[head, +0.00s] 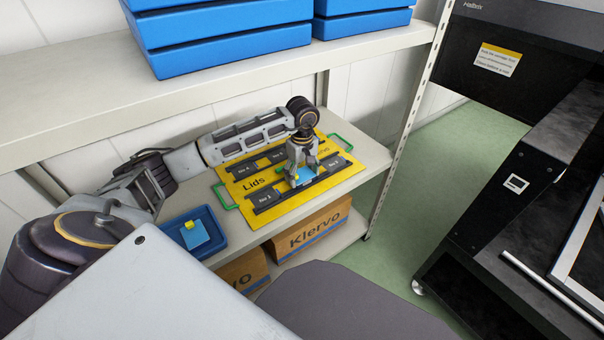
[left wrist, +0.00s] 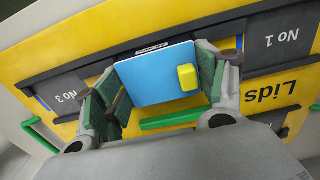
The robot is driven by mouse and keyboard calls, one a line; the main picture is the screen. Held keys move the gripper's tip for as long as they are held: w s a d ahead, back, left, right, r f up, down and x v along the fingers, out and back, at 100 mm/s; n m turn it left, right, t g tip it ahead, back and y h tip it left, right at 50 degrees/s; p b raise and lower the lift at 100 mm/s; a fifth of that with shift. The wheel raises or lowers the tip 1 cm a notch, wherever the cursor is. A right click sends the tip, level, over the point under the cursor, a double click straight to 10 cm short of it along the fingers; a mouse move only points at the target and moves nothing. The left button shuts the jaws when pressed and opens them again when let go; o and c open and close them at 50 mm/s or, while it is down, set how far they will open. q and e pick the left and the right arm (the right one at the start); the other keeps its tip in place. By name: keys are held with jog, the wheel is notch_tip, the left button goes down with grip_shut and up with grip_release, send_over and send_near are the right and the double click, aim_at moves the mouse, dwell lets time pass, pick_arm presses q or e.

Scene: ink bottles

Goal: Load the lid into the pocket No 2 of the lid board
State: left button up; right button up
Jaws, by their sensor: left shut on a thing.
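The yellow lid board (head: 222,195) with dark strips lies on the shelf. My left gripper (head: 303,174) points down over its front strip, shut on a light blue square lid (left wrist: 150,75) with a yellow knob (left wrist: 187,77). In the left wrist view, green finger pads grip the lid's two opposite sides. The lid sits between the label No 1 (left wrist: 288,38) and the label No 3 (left wrist: 68,95), over the middle of that strip. A small dark label at its edge is too small to read. I cannot tell whether the lid touches the pocket floor. My right gripper is out of view.
A blue tray (head: 222,240) left of the board holds another light blue lid (head: 203,231) with a yellow knob. Green handles (head: 226,196) stick out at the board's ends. Klervo cartons (head: 308,230) stand below. An upper shelf (head: 240,80) with blue crates (head: 220,28) overhangs the arm.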

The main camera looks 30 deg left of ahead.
aim_at(302, 174)
pick_arm(q)
jog(key=shift+f, duration=0.1)
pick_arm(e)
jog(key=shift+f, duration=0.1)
pick_arm(q)
jog(key=o, duration=1)
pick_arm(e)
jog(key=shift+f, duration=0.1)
pick_arm(q)
jog(key=shift+r, duration=0.45)
notch_tip(302, 174, up, 5)
jog(key=shift+r+p, duration=0.1)
jog(key=shift+p, duration=0.85)
jog(key=shift+r, duration=0.8)
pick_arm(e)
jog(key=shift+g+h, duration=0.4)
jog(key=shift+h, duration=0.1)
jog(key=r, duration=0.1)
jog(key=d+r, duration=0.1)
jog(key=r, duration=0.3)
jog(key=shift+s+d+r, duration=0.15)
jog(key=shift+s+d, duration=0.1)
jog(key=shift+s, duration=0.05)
